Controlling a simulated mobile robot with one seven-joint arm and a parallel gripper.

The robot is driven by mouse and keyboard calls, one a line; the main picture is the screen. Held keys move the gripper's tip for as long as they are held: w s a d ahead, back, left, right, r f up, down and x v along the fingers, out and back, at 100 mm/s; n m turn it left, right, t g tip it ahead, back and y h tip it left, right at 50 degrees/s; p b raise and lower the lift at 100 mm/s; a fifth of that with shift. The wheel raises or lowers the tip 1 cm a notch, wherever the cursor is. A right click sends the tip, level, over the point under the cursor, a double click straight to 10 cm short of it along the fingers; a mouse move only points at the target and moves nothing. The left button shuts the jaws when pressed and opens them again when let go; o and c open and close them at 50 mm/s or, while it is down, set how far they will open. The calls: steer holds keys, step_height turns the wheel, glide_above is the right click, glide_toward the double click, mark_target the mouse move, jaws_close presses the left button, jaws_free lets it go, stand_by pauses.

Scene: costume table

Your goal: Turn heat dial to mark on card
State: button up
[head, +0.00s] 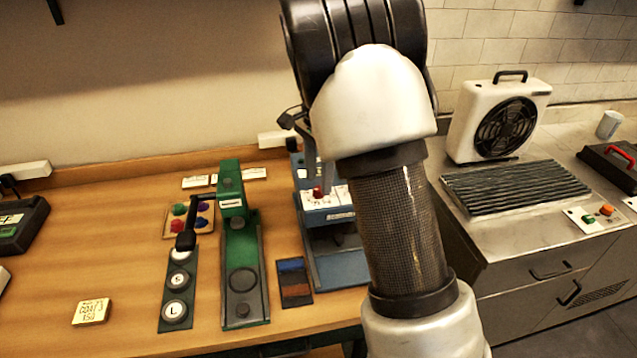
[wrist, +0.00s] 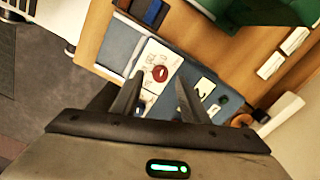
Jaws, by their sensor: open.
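The heat dial (head: 318,193) looks like a red knob on the pale, marked panel of a blue machine (head: 340,268). In the wrist view the red dial (wrist: 160,73) sits on a white panel with markings too small to read. My gripper (wrist: 159,84) is open, its two fingers pointing toward the dial, with the dial showing between and just beyond their tips. I cannot tell whether they touch it. In the head view my arm hides part of the machine's right side. A cream card (head: 92,312) with handwritten text, partly legible, lies at the table's front left.
A green press (head: 240,260) with a black handle stands left of the blue machine. A strip of round dies (head: 175,310), a tray of coloured pieces (head: 188,220) and a swatch board (head: 294,282) lie nearby. A fan (head: 500,120) stands on the right-hand metal counter.

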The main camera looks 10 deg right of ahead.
mark_target(319, 192)
steer(key=shift+f, duration=1.15)
jaws_close()
